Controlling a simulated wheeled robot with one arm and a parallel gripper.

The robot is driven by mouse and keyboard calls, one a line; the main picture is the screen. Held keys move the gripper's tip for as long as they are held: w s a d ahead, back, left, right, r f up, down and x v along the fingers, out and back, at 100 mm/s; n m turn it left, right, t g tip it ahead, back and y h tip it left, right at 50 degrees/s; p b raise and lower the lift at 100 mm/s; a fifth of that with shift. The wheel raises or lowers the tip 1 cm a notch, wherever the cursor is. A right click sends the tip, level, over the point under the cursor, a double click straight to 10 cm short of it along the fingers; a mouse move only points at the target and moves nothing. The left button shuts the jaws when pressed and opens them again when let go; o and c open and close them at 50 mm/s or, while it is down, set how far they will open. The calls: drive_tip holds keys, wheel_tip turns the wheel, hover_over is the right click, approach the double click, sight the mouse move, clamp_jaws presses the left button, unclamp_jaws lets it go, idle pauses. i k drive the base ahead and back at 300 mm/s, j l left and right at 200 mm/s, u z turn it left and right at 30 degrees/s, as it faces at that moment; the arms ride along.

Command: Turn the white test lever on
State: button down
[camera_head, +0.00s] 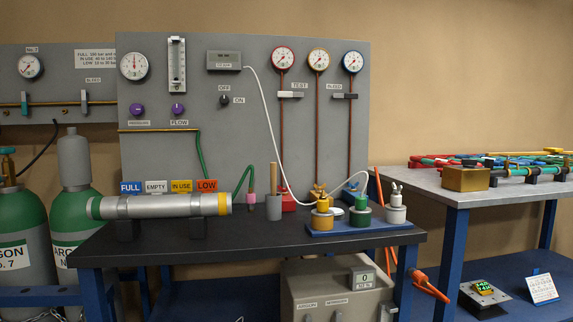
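The white test lever (290,94) is on the grey upright panel (230,130), on the copper pipe below the red-rimmed gauge (283,58). It lies about level across the pipe, beside a small TEST label (299,85). A similar darker lever (345,96) crosses the pipe below the blue-rimmed gauge (352,62). A black knob (224,100) with OFF and ON labels sits further left on the panel. My gripper is not in view, and nothing is seen touching the lever.
The black bench (160,249) in front of the panel carries a grey cylinder (160,206), a blue tray (380,231) with several small pots, and a white tube rising to the panel. Green gas bottles (82,220) stand left. A grey side table (430,184) stands right.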

sight(281, 94)
drive_tip(key=i+j, duration=0.1)
drive_tip(key=i, duration=1.05)
drive_tip(key=j+u, duration=0.05)
